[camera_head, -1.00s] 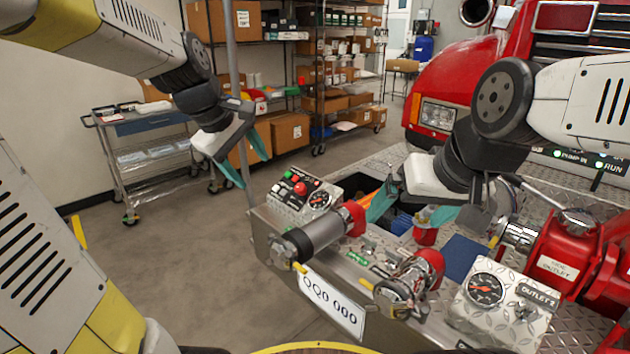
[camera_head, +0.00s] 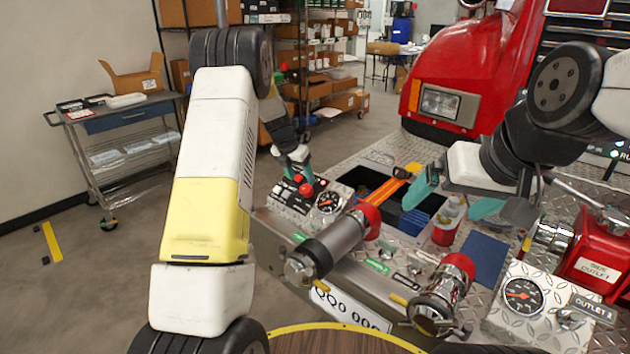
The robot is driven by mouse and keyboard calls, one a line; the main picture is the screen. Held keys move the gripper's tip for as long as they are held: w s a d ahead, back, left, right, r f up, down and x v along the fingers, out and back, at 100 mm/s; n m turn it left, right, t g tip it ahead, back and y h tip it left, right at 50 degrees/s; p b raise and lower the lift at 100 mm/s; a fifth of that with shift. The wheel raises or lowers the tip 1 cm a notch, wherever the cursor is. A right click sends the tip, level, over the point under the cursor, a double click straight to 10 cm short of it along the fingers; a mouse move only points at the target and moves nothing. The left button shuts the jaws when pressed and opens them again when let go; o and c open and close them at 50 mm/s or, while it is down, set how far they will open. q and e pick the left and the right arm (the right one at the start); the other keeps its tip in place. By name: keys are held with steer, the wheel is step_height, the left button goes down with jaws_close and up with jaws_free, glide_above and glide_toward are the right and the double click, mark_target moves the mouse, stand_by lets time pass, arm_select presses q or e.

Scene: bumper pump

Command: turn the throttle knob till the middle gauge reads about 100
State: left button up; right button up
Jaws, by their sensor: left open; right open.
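The control panel (camera_head: 288,203) at the bumper's left end carries red knobs or buttons, the largest a red knob (camera_head: 306,189), and a round gauge (camera_head: 328,202) with a dark face. I cannot tell which control is the throttle. My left gripper (camera_head: 293,172) is at the panel's back edge, just above the red knob. Its teal fingers are apart; whether they touch the knob is unclear. A second gauge (camera_head: 523,295) sits on the right plate. The needle readings are too small to read. My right gripper (camera_head: 448,203) is open and empty above the bumper deck.
A grey cylinder with a red end (camera_head: 335,243) and a second capped fitting (camera_head: 441,296) lie across the bumper. An open bin (camera_head: 385,205) holds an orange-handled item. A red outlet (camera_head: 597,258) is at right. A cart (camera_head: 125,150) stands far left.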

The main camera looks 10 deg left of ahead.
mark_target(305, 188)
arm_select(q)
steer(key=x, duration=0.6)
steer(key=shift+f, duration=0.2)
steer(key=shift+c, duration=0.2)
jaws_close()
